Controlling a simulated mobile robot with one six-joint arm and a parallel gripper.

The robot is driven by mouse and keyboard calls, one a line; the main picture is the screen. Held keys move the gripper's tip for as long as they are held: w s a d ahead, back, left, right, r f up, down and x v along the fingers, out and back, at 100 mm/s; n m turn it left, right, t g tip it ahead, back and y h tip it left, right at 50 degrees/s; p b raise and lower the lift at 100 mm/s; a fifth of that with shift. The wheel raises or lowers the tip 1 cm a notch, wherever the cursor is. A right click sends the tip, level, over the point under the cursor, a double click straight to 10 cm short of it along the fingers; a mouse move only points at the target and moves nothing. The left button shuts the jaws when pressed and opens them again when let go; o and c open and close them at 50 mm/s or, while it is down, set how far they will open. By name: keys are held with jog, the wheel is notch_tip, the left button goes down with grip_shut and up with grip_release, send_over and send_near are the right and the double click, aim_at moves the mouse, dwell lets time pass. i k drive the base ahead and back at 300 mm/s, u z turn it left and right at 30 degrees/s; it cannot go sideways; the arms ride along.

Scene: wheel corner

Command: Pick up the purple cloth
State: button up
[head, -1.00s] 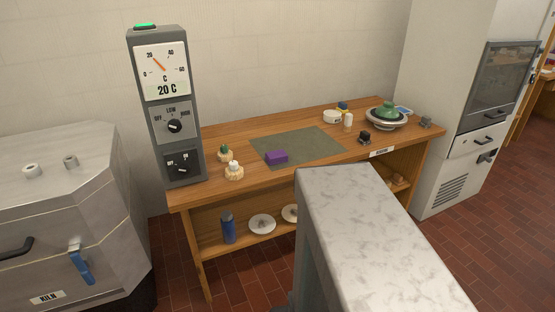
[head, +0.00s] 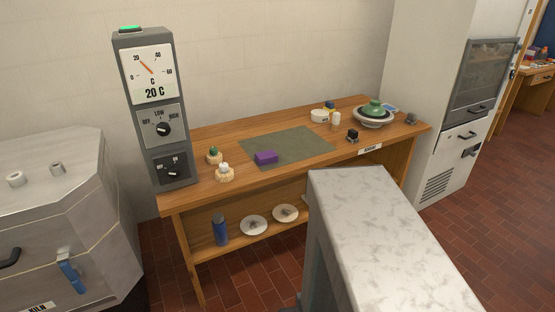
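The purple cloth (head: 265,157) looks like a small folded block. It lies on the left part of a grey-green mat (head: 300,143) on the wooden workbench (head: 205,190). Nothing covers it in the head view. My gripper is not in view, so its state and its distance from the cloth are hidden.
A pale marble-topped block (head: 385,235) stands in front of the bench at right. Two small pots (head: 225,173) sit left of the cloth. A grey control column (head: 155,110) and kiln (head: 65,220) stand left.

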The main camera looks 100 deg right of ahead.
aim_at(266, 157)
jog(key=z, duration=5.15)
jog(key=i, duration=0.1)
jog(key=u, duration=3.45)
jog(key=k, duration=0.9)
jog(key=u, duration=0.15)
jog(key=i, duration=0.55)
jog(key=z, duration=0.05)
